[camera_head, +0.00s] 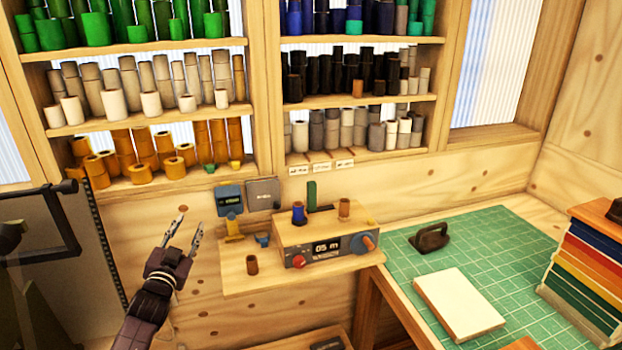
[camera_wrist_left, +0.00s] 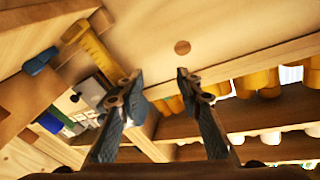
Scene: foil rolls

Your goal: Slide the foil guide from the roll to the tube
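A wooden machine (camera_head: 320,240) with a "05 m" display, a red knob and a blue-and-orange crank stands on a small shelf. On its top a blue roll (camera_head: 298,212) stands at the left and a brown tube (camera_head: 344,209) at the right. Between them is an upright green piece (camera_head: 311,194) on a dark base; I cannot tell surely that it is the foil guide. My left gripper (camera_head: 191,218) is open and empty, left of the machine and apart from it. In the left wrist view its fingers (camera_wrist_left: 158,76) are spread with nothing between them. My right gripper is out of view.
A loose brown tube (camera_head: 252,264) stands on the small shelf (camera_head: 235,284), near a yellow piece (camera_head: 233,231) and a small blue piece (camera_head: 262,240). Shelves of rolls are above. A green cutting mat (camera_head: 490,240) with a pale block (camera_head: 458,303) lies right.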

